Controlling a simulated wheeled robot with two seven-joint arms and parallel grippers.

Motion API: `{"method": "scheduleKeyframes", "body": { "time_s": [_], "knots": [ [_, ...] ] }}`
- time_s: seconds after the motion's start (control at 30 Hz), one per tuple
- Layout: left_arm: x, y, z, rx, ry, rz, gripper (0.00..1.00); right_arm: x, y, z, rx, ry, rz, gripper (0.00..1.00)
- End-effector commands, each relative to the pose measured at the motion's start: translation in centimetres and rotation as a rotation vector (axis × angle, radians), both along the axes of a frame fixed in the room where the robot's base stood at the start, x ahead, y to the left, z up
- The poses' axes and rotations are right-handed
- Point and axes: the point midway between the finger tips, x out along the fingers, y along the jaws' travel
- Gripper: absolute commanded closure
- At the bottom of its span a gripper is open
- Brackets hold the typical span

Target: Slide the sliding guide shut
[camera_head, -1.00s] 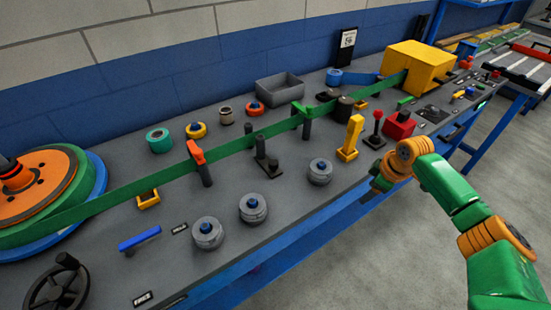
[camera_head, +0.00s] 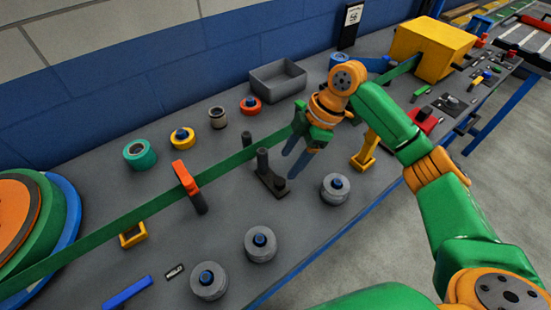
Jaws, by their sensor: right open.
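A dark guide (camera_head: 270,180) with a flat base and two upright posts, which looks like the sliding guide, stands mid-bench. My right gripper (camera_head: 289,165) is open and empty, pointing down just right of and above this guide. Its blue-grey fingers look apart from the posts; the exact gap cannot be told. My left gripper is out of view.
An orange-topped post (camera_head: 187,178) stands along the strip to the left. Grey knobbed rollers (camera_head: 335,190) line the front. A yellow lever (camera_head: 365,157) is right of my gripper, a grey bin (camera_head: 278,83) behind. A yellow box (camera_head: 430,50) stands far right.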

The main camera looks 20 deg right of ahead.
Motion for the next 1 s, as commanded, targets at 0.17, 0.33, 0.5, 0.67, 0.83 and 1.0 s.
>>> {"method": "scheduleKeyframes", "body": {
  "time_s": [0.17,0.33,0.5,0.67,0.83,1.0],
  "knots": [
    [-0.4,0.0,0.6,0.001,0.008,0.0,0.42,0.1,1.3,-3.1,0.001,0.006,-0.001,0.33],
    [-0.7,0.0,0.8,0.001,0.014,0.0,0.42,0.3,2.3,-5.5,-0.001,0.003,-0.001,0.33],
    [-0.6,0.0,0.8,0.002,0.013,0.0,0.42,0.3,2.4,-6.0,-0.001,0.0,-0.001,0.33],
    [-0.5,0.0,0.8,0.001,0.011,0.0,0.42,0.3,2.4,-6.0,-0.001,0.0,-0.002,0.46],
    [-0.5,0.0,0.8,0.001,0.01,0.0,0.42,0.3,2.4,-6.0,-0.001,0.001,-0.002,0.92],
    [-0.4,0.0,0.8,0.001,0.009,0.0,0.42,0.3,2.4,-6.0,-0.001,0.001,-0.002,1.0]
  ]
}}
